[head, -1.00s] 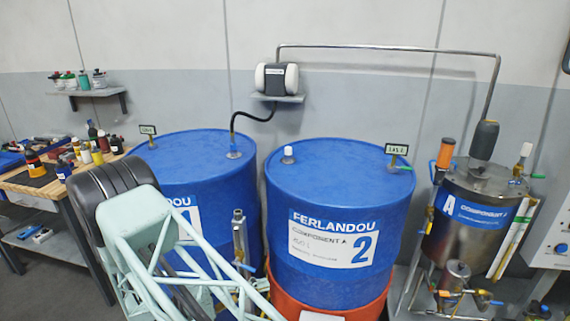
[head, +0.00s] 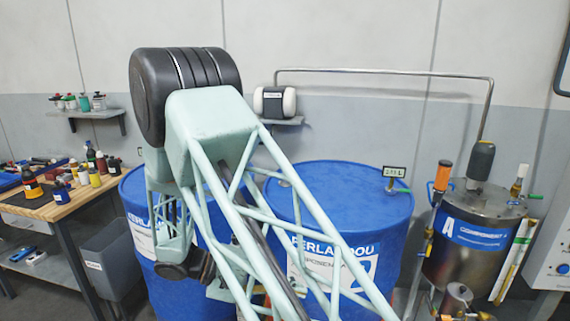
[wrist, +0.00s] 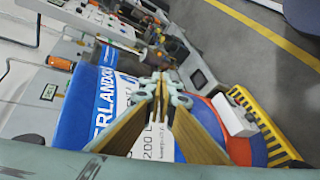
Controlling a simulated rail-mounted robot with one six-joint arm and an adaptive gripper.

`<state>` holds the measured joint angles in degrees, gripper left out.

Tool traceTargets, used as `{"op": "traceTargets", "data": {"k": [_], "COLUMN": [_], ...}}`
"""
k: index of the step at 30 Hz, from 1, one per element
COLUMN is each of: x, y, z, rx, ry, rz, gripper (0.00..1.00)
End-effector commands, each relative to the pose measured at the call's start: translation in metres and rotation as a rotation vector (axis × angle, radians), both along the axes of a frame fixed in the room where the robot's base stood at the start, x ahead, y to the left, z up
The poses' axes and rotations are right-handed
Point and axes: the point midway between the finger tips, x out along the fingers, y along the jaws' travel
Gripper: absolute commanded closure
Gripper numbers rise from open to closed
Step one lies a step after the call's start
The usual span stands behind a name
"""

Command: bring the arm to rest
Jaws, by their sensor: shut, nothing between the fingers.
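My arm, a pale green lattice with a dark ribbed elbow, stands raised in the head view, in front of the two blue drums. Its outer part hangs down before the left drum (head: 135,195). My gripper (wrist: 161,84) shows in the wrist view with its brown fingers brought together and nothing between them. Beyond it is the right drum's white and blue label; that drum (head: 340,187) is partly covered by my arm in the head view. I cannot make out the fingertips in the head view, nor whether they touch anything.
A workbench (head: 62,203) with bottles and tools stands at the left, a grey bin (head: 108,265) beside it. A steel tank (head: 465,245) with valves stands at the right. A pipe (head: 380,72) runs along the wall. A yellow rack (wrist: 265,130) shows in the wrist view.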

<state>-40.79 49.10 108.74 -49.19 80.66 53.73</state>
Motion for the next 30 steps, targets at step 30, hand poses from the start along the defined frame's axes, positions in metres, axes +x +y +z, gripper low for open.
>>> {"op": "traceTargets", "data": {"k": [30], "x": [-0.070], "y": [-0.082], "z": [0.107], "rx": [0.383], "ry": [0.033], "rz": [-0.236], "gripper": [1.00]}}
